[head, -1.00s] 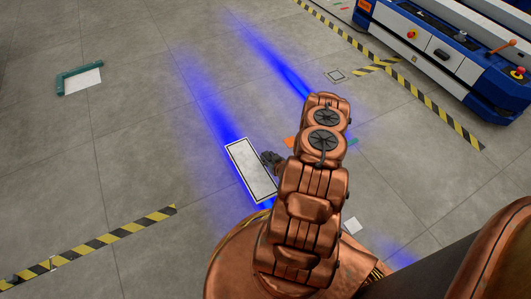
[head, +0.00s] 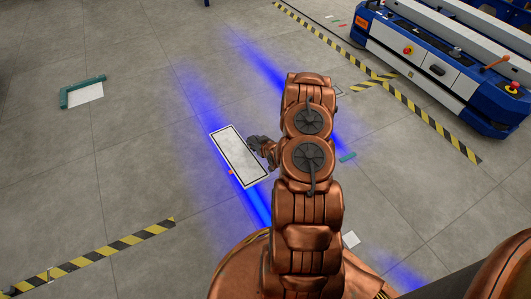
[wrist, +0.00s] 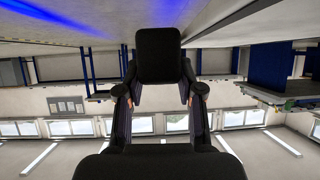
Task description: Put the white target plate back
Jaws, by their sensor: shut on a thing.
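The white target plate (head: 239,157) is a white rectangle with a thin black border, tilted in the head view, left of my arm. My gripper (head: 257,146) is shut on it at its right edge. The plate appears to be held above the floor, but its height is hard to tell.
A teal corner piece with a white sheet (head: 84,93) lies on the floor at left. A blue and white lift cart (head: 440,65) stands at upper right. Yellow-black floor tape (head: 100,253) runs at lower left. The floor between plate and teal piece is clear.

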